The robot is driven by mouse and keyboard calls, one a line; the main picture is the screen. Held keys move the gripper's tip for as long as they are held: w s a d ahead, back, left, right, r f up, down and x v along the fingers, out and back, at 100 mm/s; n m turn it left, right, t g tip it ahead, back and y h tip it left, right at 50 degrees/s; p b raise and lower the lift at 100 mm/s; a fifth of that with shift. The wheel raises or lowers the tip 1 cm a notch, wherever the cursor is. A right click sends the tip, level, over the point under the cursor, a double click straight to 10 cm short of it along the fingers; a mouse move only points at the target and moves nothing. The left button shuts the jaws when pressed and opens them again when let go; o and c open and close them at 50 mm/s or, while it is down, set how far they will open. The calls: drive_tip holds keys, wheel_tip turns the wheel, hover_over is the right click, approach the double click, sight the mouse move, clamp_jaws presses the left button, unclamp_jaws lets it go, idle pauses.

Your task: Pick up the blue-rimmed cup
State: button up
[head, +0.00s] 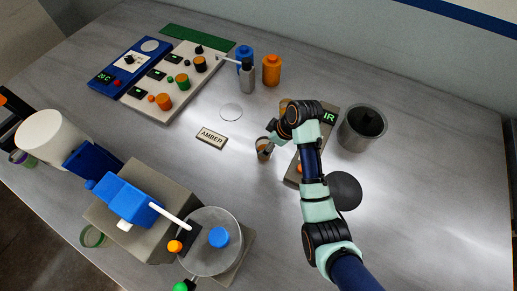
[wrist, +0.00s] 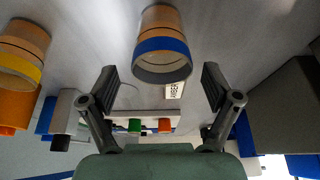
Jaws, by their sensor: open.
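The blue-rimmed cup (wrist: 163,48) is an amber-brown cup with a blue band at its mouth, at the top middle of the wrist view. It sits in line with the gap between my fingers, beyond their tips. In the head view an amber cup (head: 263,155), apparently the same one, stands at my gripper (head: 268,146), partly hidden by it; its rim colour is too small to tell. My gripper (wrist: 158,75) is open, with one finger on each side of the wrist picture and nothing between them.
A yellow-rimmed cup (wrist: 22,48) stands at the left of the wrist view. The AMBER sign (head: 211,137) lies left of the cup. An orange bottle (head: 271,70), a grey IR hotplate (head: 327,117) and a metal pot (head: 361,129) are nearby. The table's right side is clear.

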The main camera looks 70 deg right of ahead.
sight(262, 147)
drive_tip(key=b+x, duration=0.1)
drive_tip(key=x, duration=0.5)
drive_tip(key=shift+w+a+r, duration=0.1)
drive_tip(key=shift+w+a, duration=0.05)
drive_tip(key=c, duration=1)
